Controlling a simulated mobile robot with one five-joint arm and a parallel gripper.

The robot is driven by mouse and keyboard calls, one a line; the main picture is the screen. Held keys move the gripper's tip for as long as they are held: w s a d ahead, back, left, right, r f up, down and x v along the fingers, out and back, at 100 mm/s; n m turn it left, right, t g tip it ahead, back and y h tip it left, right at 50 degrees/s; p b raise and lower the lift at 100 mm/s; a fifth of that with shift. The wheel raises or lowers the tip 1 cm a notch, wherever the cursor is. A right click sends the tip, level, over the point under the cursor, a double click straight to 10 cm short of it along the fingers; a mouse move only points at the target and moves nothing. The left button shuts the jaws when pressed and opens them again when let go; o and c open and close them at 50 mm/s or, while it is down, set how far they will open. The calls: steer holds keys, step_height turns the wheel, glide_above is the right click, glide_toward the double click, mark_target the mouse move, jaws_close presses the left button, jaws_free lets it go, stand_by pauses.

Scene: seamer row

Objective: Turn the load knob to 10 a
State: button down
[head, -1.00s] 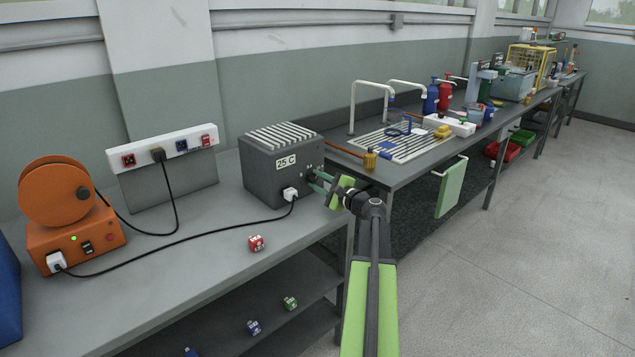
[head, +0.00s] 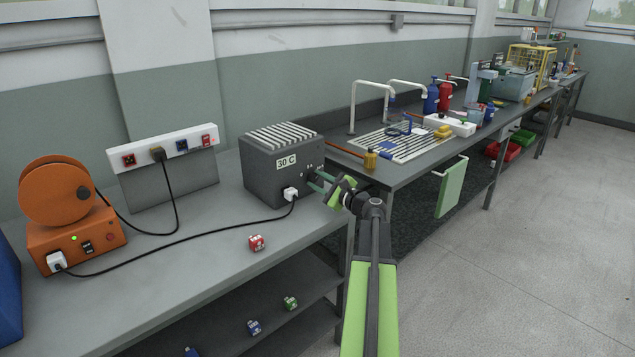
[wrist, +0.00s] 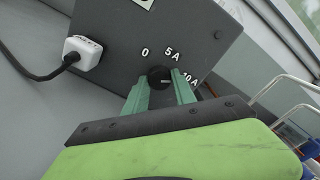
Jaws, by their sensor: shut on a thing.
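The load knob (wrist: 158,76) is a small black knob on the dark grey load box (head: 272,172). The wrist view shows the marks 0, 5 A and 10 A in an arc around it. A light line on the knob seems to point to the right, toward 10 A, but it is too small to be sure. My gripper (wrist: 160,80) is shut on the knob, with one green finger on each side. In the head view my gripper (head: 315,182) is at the box's right face, and the knob is hidden there. The box's label (head: 286,162) reads 30 C.
A white plug (head: 290,194) sits in the box close to my gripper, its black cable running left to an orange reel unit (head: 75,235). A sink bench stands to the right.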

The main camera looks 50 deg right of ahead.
steer(key=c, duration=1)
jaws_free()
steer(key=shift+c, duration=0.2)
steer(key=shift+s, duration=0.1)
steer(key=s+a, duration=0.1)
steer(key=s, duration=1.6)
steer(key=shift+a, duration=0.15)
